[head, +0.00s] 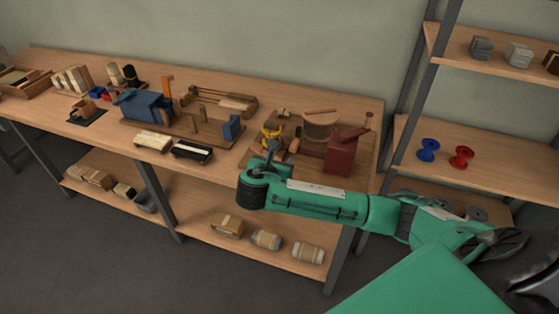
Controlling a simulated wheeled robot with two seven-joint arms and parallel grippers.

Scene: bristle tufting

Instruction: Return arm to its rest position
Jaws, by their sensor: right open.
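My right arm, green with black joints, reaches in from the lower right. My right gripper (268,151) is small and dark in the head view, at the front edge of the workbench (219,166), left of a dark red block-shaped device (341,154). It is open. A small yellow item (271,133) shows just beyond the gripper; I cannot tell whether they touch. My left gripper is not in view.
A blue machine (146,106) on a wooden board, a brush with light bristles (152,141) and one with dark bristles (192,151) lie left of the gripper. A round wooden drum (320,127) stands behind. A shelf with blue (428,149) and red (461,157) spools is at right.

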